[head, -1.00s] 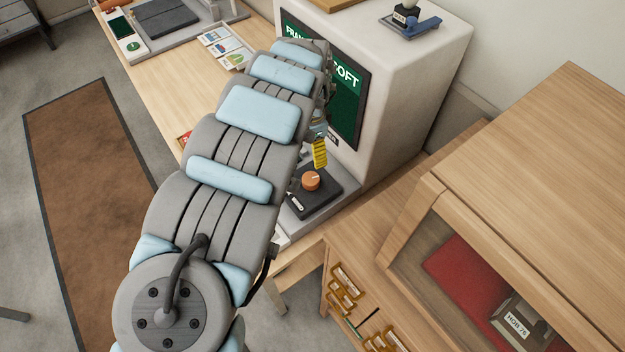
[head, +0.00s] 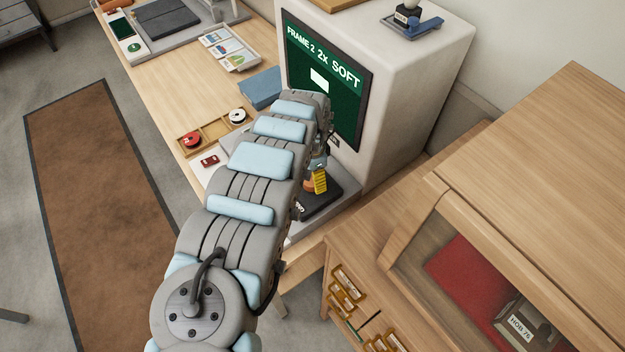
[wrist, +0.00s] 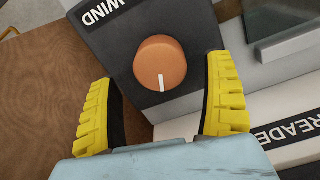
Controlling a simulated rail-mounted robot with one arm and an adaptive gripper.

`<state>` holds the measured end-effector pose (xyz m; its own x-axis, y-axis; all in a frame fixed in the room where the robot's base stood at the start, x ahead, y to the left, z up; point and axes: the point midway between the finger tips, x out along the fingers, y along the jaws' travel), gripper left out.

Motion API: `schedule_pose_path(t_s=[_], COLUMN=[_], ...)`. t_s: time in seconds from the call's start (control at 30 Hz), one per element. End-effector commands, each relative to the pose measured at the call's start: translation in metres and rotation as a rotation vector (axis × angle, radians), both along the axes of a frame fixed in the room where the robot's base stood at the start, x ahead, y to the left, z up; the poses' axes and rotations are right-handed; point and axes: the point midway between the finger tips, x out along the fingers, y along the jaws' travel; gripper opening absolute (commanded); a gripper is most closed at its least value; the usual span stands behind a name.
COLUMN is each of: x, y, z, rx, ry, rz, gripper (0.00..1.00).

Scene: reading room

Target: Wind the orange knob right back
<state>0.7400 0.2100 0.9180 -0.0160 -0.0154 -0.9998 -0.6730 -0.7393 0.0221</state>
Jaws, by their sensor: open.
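The orange knob (wrist: 160,62) sits on a dark panel lettered "WIND" (wrist: 110,30) in the wrist view. A white mark on the knob points toward the bottom of that view. My gripper (wrist: 162,95) is open, with one yellow finger on each side below the knob, and nothing is between the fingers. In the head view my gripper (head: 319,181) is over the dark panel (head: 322,204), and the knob is mostly hidden there. The reader screen (head: 325,85) shows "FRAME 2 2x SOFT" and a small white rectangle on green.
The reader's pale housing (head: 415,90) stands right behind the panel. A wooden tray (head: 212,130) with a red reel and a white reel lies on the desk to the left. A wooden cabinet (head: 530,150) fills the right side.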

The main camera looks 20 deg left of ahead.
Motion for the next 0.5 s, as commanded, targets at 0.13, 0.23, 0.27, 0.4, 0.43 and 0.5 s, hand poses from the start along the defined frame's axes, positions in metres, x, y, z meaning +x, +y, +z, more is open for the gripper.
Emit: schedule_pose_path(t_s=[0.13,0.23,0.27,0.4,0.43,0.5], x=[0.002,0.001,0.001,0.000,0.000,0.000], y=[-0.001,0.000,0.000,0.000,0.000,0.000], z=[-0.012,-0.019,-0.021,-0.026,-0.026,-0.026], rx=[0.000,0.001,0.000,0.000,0.000,0.000], ry=[-0.005,-0.004,-0.003,-0.001,-0.001,-0.001], rz=[-0.001,-0.001,0.000,0.000,0.000,0.000], gripper=[0.84,0.84,0.84,0.84,0.84,0.84])
